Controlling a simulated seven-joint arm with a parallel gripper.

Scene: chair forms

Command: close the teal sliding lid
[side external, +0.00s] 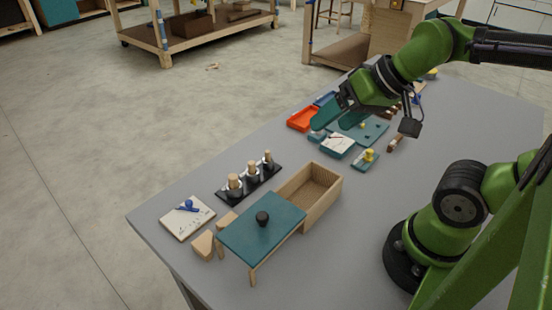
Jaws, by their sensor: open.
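The teal sliding lid (255,229) with a round black knob (262,218) lies left of the wooden box (322,206). The lid's right edge meets the box's left side, and wooden legs show under its left part. The box's right part is uncovered, and its inside looks empty. My gripper (333,122) is open, away from the lid, above the far right part of the table and over the small items there. Nothing can be seen between its fingers.
A black rack with several wooden-topped pegs (251,173) stands just behind the box and lid. Wooden blocks (203,245) and a pale board with a blue piece (187,217) lie left of the lid. A red tray (302,119) sits near my gripper. The table's front middle is clear.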

